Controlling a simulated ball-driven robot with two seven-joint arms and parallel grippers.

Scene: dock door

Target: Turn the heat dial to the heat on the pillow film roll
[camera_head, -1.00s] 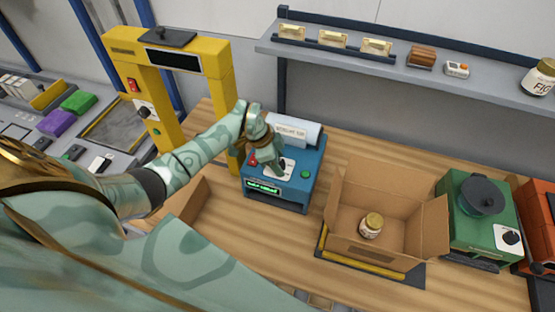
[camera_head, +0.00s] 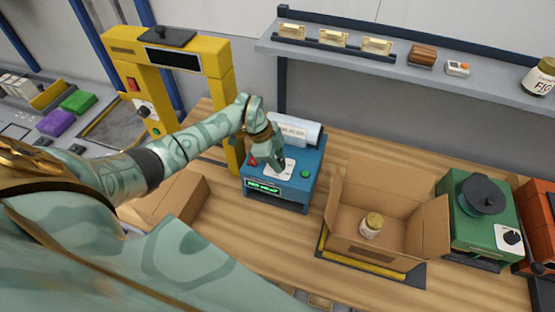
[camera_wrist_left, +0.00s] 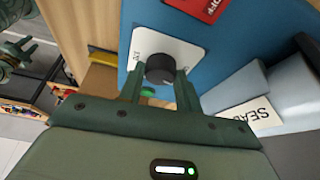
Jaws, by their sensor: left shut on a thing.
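The blue sealer machine (camera_head: 307,170) stands on the wooden bench, with a lit green display on its front. A pale film roll (camera_head: 312,135) lies at its back, with a white label too small to read in the head view. In the left wrist view part of the label (camera_wrist_left: 256,114) shows, cut off at the edge. The black heat dial (camera_wrist_left: 160,68) sits on a white plate (camera_wrist_left: 190,52) on the blue top. My left gripper (camera_head: 279,170) is shut on the dial, a finger on either side. The dial's pointer cannot be made out. My right gripper is out of view.
A green button (camera_head: 305,174) and a red label (camera_wrist_left: 204,8) are beside the dial. A yellow frame (camera_head: 218,92) stands left of the machine. An open carton (camera_head: 350,240) with a jar (camera_head: 371,226) and a green device (camera_head: 468,220) stand to the right.

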